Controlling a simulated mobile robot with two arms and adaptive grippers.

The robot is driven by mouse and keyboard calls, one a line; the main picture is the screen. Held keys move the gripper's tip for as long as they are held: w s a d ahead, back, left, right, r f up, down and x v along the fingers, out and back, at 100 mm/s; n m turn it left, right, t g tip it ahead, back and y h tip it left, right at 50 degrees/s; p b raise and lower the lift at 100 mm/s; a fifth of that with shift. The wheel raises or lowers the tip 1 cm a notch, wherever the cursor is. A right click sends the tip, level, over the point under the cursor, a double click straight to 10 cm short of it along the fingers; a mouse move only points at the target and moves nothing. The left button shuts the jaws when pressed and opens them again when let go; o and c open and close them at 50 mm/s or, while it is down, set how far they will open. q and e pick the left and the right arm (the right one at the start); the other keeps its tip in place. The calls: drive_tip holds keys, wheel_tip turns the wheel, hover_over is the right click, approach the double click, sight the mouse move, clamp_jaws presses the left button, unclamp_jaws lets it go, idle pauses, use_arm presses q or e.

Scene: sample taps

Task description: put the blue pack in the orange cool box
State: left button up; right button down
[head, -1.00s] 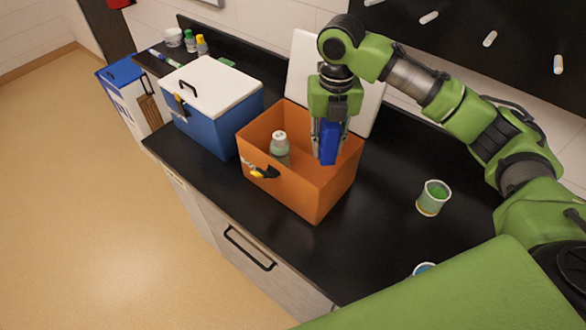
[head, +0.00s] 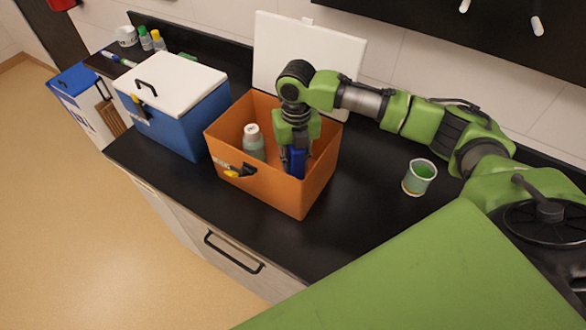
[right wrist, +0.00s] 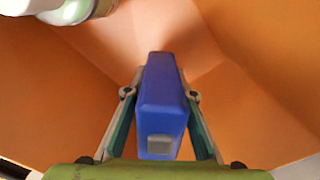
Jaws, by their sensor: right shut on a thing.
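The orange cool box (head: 262,185) stands open on the black counter, its white lid (head: 345,60) raised behind it. My right gripper (head: 294,160) reaches down inside the box, shut on the blue pack (head: 297,163). The right wrist view shows the blue pack (right wrist: 162,105) upright between the two fingers of the gripper (right wrist: 160,120), with orange walls around it. I cannot tell whether the pack touches the box floor. A bottle with a white cap (head: 253,142) stands in the box, left of the pack. My left gripper is not in view.
A blue cool box with a closed white lid (head: 170,82) stands left of the orange one. A cup with green contents (head: 419,177) stands on the counter at right. Small bottles (head: 152,40) are at the back left. Bare counter (head: 345,215) lies right of the orange box.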

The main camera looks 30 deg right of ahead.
sight(295, 172)
wheel_tip(295, 172, down, 4)
drive_tip(key=shift+w+a+f+p, duration=0.1)
drive_tip(key=shift+w+p, duration=0.05)
drive_tip(key=shift+p, duration=0.35)
drive_tip(key=shift+f, duration=0.1)
drive_tip(key=c, duration=1.7)
unclamp_jaws()
wheel_tip(295, 172, up, 11)
drive_tip(key=b, duration=0.3)
drive_tip(key=shift+r, duration=0.65)
